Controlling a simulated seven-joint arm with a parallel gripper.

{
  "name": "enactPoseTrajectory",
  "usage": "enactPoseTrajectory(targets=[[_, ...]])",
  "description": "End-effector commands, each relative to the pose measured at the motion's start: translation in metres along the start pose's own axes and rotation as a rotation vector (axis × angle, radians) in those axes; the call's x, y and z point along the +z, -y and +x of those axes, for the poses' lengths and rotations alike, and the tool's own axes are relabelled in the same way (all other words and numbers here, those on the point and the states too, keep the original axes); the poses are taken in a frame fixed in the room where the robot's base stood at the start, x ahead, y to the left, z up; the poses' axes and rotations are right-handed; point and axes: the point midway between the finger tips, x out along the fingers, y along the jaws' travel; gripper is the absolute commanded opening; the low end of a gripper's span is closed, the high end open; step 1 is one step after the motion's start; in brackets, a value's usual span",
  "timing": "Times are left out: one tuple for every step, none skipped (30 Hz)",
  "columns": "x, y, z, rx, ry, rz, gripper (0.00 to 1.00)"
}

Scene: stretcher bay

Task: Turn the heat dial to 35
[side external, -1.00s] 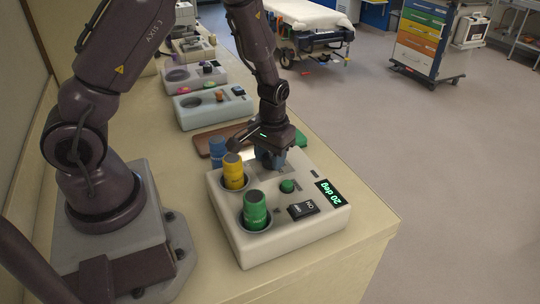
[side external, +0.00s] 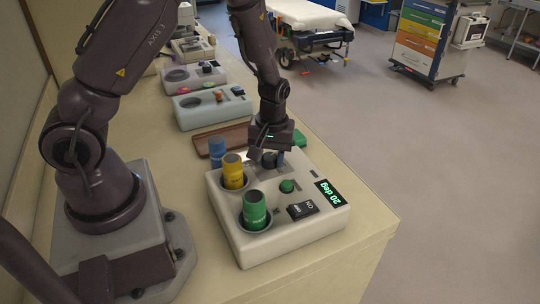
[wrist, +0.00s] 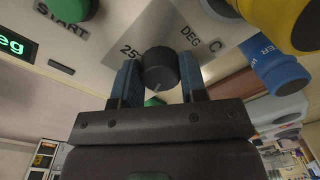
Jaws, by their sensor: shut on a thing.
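The heat dial is a dark round knob (wrist: 160,70) on the white control box (side external: 290,225), beside the printed "DEG C" and "25" in the wrist view. My gripper (wrist: 158,82) is shut on the dial, with one blue-padded finger on each side of it. In the side view my gripper (side external: 268,160) points down at the far end of the box and mostly hides the dial. The display (side external: 329,192) on the box reads "20 deg" in green.
Green (side external: 255,210) and yellow (side external: 233,170) bottles stand in wells of the box, close to my gripper, and a blue bottle (side external: 217,151) stands behind them. A green button (side external: 287,186) and an on/off rocker switch (side external: 302,210) sit in front.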

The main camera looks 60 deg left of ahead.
Motion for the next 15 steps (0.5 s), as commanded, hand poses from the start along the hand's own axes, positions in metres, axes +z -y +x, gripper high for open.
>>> enactPoseTrajectory(targets=[[-0.0003,-0.0001,-0.0014,0.001,0.001,-0.001,0.16],[-0.0003,-0.0001,-0.0014,0.001,0.001,-0.002,0.16],[-0.0003,-0.0001,-0.0014,0.001,0.001,-0.002,0.16],[-0.0003,-0.0001,-0.0014,0.001,0.001,-0.001,0.16],[-0.0003,-0.0001,-0.0014,0.001,0.001,-0.001,0.16],[-0.0003,-0.0001,-0.0014,0.001,0.001,-0.001,0.16],[-0.0003,-0.0001,-0.0014,0.001,0.001,-0.001,0.16],[-0.0003,-0.0001,-0.0014,0.001,0.001,-0.001,0.16],[-0.0003,-0.0001,-0.0014,0.001,0.001,-0.001,0.16],[-0.0003,-0.0001,-0.0015,0.001,0.001,0.000,0.44],[-0.0003,-0.0001,-0.0015,0.001,0.001,0.000,0.51],[-0.0003,-0.0001,-0.0013,0.001,0.000,0.000,0.60],[-0.0003,-0.0001,-0.0012,0.001,0.000,0.000,0.65],[-0.0002,-0.0001,-0.0011,0.001,0.000,0.000,0.65],[-0.0002,0.0000,-0.0010,0.001,0.000,0.000,0.65]])
